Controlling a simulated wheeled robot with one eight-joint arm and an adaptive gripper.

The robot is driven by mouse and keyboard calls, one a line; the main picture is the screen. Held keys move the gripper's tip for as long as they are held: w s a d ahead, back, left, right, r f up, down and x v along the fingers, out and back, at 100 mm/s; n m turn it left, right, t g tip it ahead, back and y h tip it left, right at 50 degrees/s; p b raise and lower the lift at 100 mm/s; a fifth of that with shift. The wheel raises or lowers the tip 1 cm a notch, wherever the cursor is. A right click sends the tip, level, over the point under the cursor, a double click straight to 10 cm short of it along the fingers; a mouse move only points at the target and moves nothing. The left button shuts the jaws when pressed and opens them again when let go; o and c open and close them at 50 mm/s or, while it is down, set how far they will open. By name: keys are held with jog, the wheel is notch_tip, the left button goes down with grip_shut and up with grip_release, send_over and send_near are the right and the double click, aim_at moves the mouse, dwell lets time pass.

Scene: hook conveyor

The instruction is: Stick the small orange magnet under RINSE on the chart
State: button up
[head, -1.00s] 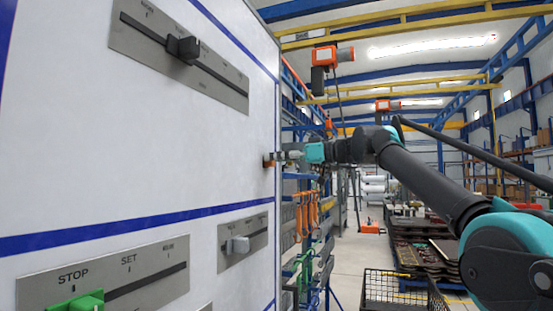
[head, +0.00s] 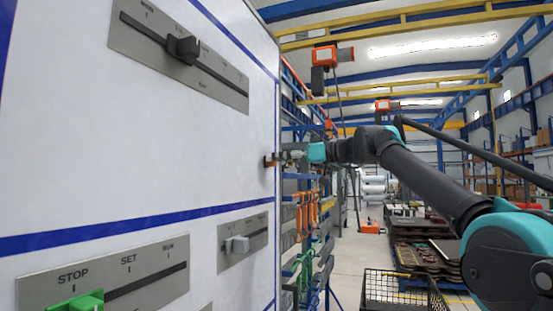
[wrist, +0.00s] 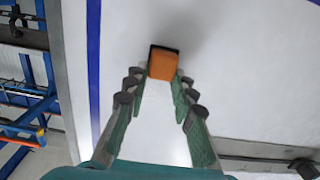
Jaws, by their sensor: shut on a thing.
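The small orange magnet (wrist: 163,63) is between the fingertips of my gripper (wrist: 161,80) in the wrist view, with a dark edge behind it. It lies against or very close to the white panel face; I cannot tell if it touches. In the head view the magnet (head: 268,161) is at the right edge of the white panel (head: 130,130), with my gripper (head: 281,157) reaching it from the right. My gripper is shut on it. No RINSE label is readable in either view.
The panel has blue stripes and grey slider plates: one with a black knob (head: 183,48), one with a pale knob (head: 237,245), and a STOP/SET/RUN plate (head: 120,275) with a green knob (head: 80,301). A wire basket (head: 400,292) stands on the floor at right.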

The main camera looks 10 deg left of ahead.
jog(key=d, duration=0.6)
jog(key=shift+s+d, duration=0.3)
jog(key=shift+s, duration=0.15)
dwell(0.9)
dwell(0.4)
jog(key=s+d, duration=0.3)
jog(key=d, duration=2)
jog(key=shift+s+d, duration=0.2)
jog(key=shift+d, duration=0.15)
dwell(1.6)
